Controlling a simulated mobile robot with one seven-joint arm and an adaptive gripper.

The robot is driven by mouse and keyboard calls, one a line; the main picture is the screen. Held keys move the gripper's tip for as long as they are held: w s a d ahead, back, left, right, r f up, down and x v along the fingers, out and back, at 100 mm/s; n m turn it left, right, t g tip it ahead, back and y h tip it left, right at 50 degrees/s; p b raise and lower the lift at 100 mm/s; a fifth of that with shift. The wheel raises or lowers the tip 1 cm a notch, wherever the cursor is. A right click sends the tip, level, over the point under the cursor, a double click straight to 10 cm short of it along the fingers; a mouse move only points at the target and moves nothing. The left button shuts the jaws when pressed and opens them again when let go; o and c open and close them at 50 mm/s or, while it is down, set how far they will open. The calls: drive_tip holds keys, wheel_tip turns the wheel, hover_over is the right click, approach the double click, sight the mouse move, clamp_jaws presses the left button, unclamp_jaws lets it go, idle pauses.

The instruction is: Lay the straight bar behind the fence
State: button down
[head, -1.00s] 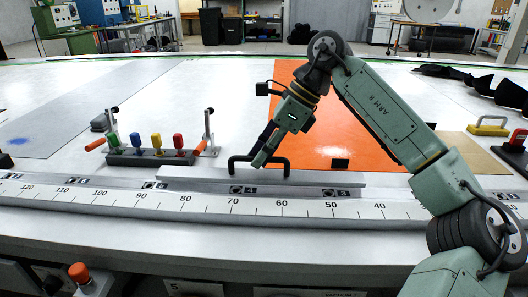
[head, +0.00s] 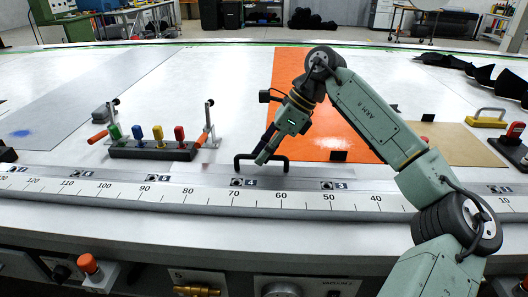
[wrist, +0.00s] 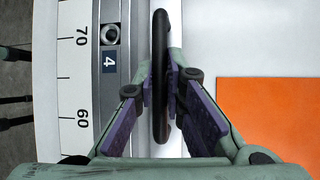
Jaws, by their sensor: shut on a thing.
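The straight bar (head: 200,171) is a long grey strip with a black arched handle (head: 284,163) on top. It runs along the back side of the fence (head: 120,184), the long metal rail with a number scale, roughly parallel to it. My gripper (head: 262,159) is shut on the handle, with a finger on each side of it. In the wrist view, the handle (wrist: 160,50) is between the purple finger pads, and the bar (wrist: 174,25) shows beneath it beside the fence (wrist: 110,80). I cannot tell whether the bar's underside touches the table.
A black block with coloured handles (head: 155,151) and orange-handled clamps stands left of the bar. An orange sheet (head: 345,125) lies behind it.

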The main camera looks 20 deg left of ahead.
drive_tip(key=c, duration=1.7)
unclamp_jaws()
drive_tip(key=shift+o, duration=0.2)
drive_tip(key=b+v, duration=0.1)
drive_tip(key=v, duration=1.1)
drive_tip(key=shift+r, duration=0.1)
